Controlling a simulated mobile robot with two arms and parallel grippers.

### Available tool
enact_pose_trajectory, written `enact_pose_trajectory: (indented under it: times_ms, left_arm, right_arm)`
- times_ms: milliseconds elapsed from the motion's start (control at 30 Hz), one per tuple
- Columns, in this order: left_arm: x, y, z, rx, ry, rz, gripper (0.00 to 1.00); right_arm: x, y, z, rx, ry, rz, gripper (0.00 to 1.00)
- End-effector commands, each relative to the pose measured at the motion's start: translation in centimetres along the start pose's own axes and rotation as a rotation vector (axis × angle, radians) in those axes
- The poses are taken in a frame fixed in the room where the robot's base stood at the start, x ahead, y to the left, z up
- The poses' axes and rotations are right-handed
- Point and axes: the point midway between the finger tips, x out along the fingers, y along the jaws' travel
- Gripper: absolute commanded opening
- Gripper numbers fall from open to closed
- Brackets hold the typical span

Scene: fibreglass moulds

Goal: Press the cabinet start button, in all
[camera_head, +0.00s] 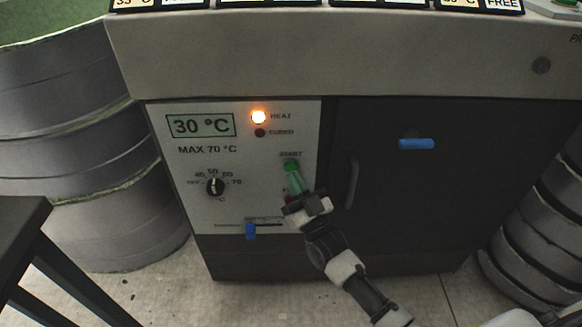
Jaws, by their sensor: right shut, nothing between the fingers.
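The cabinet's control panel (175,178) is on the left of its front. Its display (200,126) reads 30 °C. An orange lamp (259,117) marked HEAT is lit, and the lamp below it (260,132) is dark. The green start button (291,164) sits under the START label. My right gripper (297,190) is shut and empty, in front of the panel just below the button. Its tips are at or very near the button's lower edge; I cannot tell whether they touch. The temperature dial (215,187) points near 50. My left gripper is not in view.
A blue slider (250,231) is low on the panel. The dark cabinet door (400,200) has a vertical handle (352,182) and a blue latch (416,144). Grey stacked moulds stand left (120,215) and right (540,240). A dark table (20,220) is at the left edge.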

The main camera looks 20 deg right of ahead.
Motion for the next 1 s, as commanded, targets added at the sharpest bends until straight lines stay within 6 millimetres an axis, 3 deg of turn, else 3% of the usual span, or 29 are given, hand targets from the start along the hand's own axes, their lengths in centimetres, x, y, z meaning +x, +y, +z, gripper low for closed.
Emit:
enact_pose_trajectory:
  times_ms: [267,567,1000]
  left_arm:
    - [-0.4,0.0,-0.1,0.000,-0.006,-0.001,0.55]
    - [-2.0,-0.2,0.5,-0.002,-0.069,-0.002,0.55]
    - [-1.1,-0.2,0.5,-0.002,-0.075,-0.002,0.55]
  right_arm:
    - [-0.3,-0.3,-0.3,0.001,-0.001,0.000,0.00]
    - [-2.3,-1.8,-2.0,0.000,-0.001,0.000,0.00]
    - [-3.5,-2.5,-2.5,0.000,0.000,0.000,0.00]
